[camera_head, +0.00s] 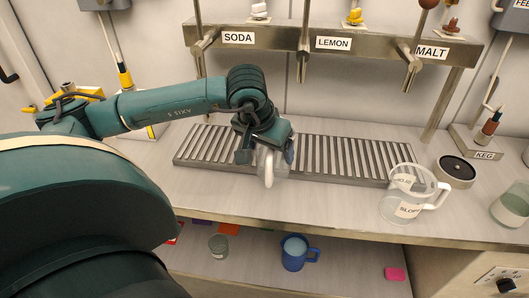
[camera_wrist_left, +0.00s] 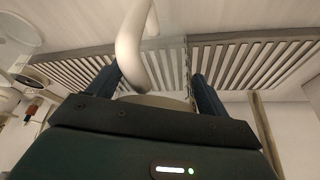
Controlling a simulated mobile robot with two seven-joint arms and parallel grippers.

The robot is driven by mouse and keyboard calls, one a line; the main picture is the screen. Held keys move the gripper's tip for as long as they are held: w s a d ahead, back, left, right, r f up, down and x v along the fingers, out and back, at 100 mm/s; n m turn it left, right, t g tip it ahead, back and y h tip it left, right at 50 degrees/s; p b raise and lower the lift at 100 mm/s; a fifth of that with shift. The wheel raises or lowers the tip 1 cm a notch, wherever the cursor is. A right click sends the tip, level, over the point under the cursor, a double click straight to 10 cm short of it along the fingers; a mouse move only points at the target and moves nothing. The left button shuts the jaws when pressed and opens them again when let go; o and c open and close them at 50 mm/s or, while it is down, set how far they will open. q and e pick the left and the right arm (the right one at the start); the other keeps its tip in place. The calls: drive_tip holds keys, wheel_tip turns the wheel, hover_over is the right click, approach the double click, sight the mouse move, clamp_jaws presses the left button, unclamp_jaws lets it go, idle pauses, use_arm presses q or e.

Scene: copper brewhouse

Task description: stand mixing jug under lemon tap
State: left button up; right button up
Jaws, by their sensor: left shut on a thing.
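My left gripper (camera_head: 266,146) points down over the drip grate and is shut on a pale jug (camera_head: 268,170), which I take to be the mixing jug. Its white handle faces the front edge; the handle (camera_wrist_left: 132,50) also shows large in the left wrist view, near the fingers (camera_wrist_left: 160,92). The gripper hides most of the jug, and I cannot tell whether its base touches the grate. The lemon tap (camera_head: 303,60) hangs from the rail under the LEMON sign (camera_head: 333,43), in the picture above and a little right of the jug. My right gripper is not in view.
The soda tap (camera_head: 203,43) and malt tap (camera_head: 411,68) flank the lemon tap. The slatted drip grate (camera_head: 345,158) is bare to the right. A clear labelled jug (camera_head: 398,206), a round dark-topped dish (camera_head: 455,170) and a glass (camera_head: 511,205) stand right. A blue mug (camera_head: 294,254) is on the lower shelf.

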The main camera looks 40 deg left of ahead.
use_arm(q)
drive_tip(key=w+a, duration=0.1)
drive_tip(key=w, duration=1)
drive_tip(key=shift+w+a, duration=0.35)
drive_tip(key=shift+a, duration=0.05)
drive_tip(key=shift+f+b, duration=0.85)
drive_tip(key=shift+f, duration=0.1)
idle(1.4)
drive_tip(key=o, duration=1.3)
drive_tip(key=shift+r, duration=0.1)
drive_tip(key=shift+p+v, duration=1.95)
drive_tip(key=shift+v, duration=1)
